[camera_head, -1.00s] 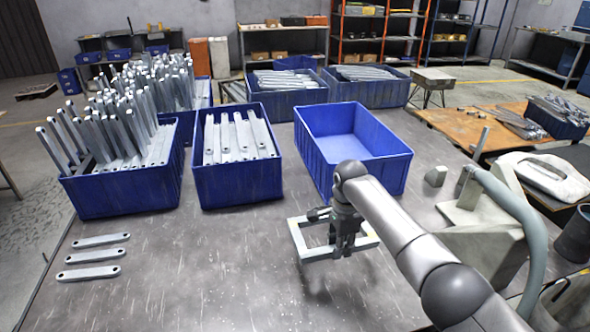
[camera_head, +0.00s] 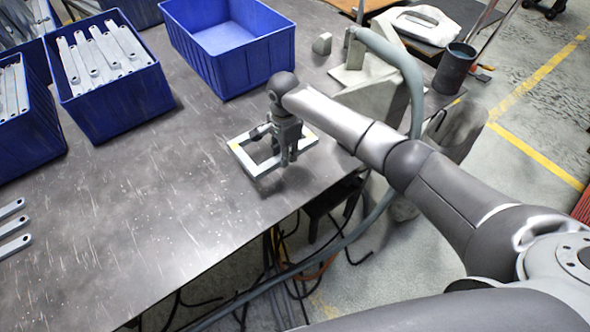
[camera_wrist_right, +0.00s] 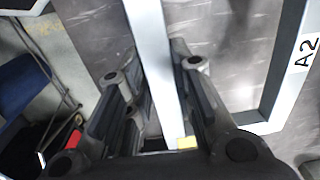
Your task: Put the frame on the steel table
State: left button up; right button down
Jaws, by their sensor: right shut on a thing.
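The frame (camera_head: 241,160) is a light grey metal rectangle with an open middle. In the head view it is near the front edge of the steel table (camera_head: 130,230), in front of the empty blue bin. My right gripper (camera_head: 287,150) is shut on one of its bars. In the right wrist view the bar (camera_wrist_right: 150,50) runs between the fingers of my right gripper (camera_wrist_right: 155,100), and a label reading "A2" shows on another side. The frame is low over the table or on it; I cannot tell whether it touches. My left gripper is not in view.
An empty blue bin (camera_head: 270,62) stands behind the frame. A blue bin of grey bars (camera_head: 120,110) is further left. Several loose bars (camera_head: 14,247) lie at the left. A grey fixture with a curved hose (camera_head: 408,70) is at the right. The table's middle is clear.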

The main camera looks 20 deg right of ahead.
aim_at(295, 174)
jog(key=shift+s+d+f+b, duration=0.2)
jog(key=shift+d+f+b, duration=0.35)
jog(key=shift+f, duration=0.2)
jog(key=shift+s+d+f+b, duration=0.2)
jog(key=shift+d+f+b, duration=0.3)
jog(key=shift+f, duration=0.2)
notch_tip(295, 174, down, 3)
jog(key=b, duration=0.3)
jog(key=shift+d+f+b, duration=0.15)
jog(key=shift+b, duration=0.25)
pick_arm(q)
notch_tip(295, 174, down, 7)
pick_arm(e)
jog(key=shift+s, duration=0.1)
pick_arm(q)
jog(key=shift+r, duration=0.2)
pick_arm(e)
jog(key=c, duration=1.3)
grip_release()
jog(key=shift+s+f, duration=0.1)
jog(key=shift+o, duration=0.2)
pick_arm(q)
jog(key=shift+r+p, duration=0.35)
jog(key=shift+p, duration=0.15)
pick_arm(e)
notch_tip(295, 174, up, 12)
jog(key=shift+s, duration=0.15)
